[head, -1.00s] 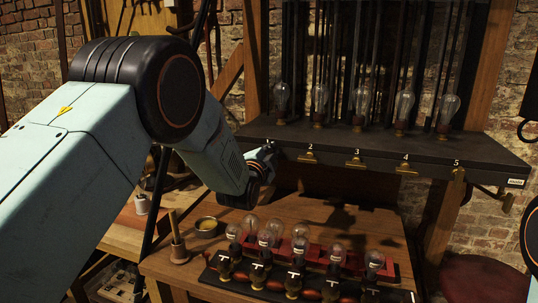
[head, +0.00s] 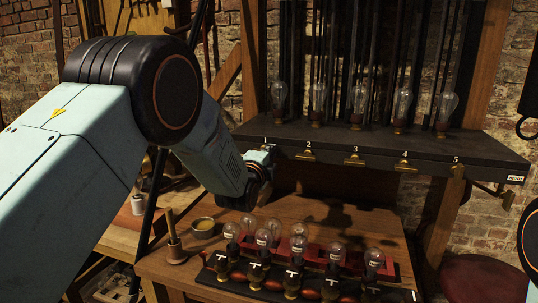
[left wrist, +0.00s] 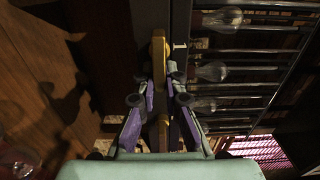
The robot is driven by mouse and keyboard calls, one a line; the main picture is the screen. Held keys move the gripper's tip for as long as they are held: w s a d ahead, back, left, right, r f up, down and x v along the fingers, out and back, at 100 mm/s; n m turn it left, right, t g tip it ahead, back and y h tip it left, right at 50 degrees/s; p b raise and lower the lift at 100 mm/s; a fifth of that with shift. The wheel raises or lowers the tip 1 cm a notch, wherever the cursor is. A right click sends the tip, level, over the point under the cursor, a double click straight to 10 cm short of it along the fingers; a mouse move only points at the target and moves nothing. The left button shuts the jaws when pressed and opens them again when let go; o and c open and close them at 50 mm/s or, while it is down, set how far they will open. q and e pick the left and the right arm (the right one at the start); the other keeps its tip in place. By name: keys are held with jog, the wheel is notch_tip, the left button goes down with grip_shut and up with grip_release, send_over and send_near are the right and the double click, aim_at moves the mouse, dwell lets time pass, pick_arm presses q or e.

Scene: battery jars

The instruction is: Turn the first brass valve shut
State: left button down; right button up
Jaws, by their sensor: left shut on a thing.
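The first brass valve (left wrist: 159,50) is on the front of the dark shelf, beside the white number 1, in the left wrist view. My left gripper (left wrist: 161,85) is shut on its brass handle, with a purple-padded finger on each side. The handle runs lengthwise between the fingers. In the head view my left gripper (head: 262,158) is at the left end of the shelf front and hides most of this valve. Valves 2 (head: 305,157), 3 (head: 354,162) and 4 (head: 404,167) have crosswise handles; valve 5 (head: 457,171) looks more upright. My right gripper is out of view.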

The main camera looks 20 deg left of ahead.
pick_arm(q)
jog(key=shift+d+f, duration=0.1)
jog(key=c, duration=1.4)
grip_release()
jog(key=shift+s, duration=0.1)
jog(key=shift+c, duration=0.2)
jog(key=s, duration=1.2)
jog(key=shift+a, duration=0.25)
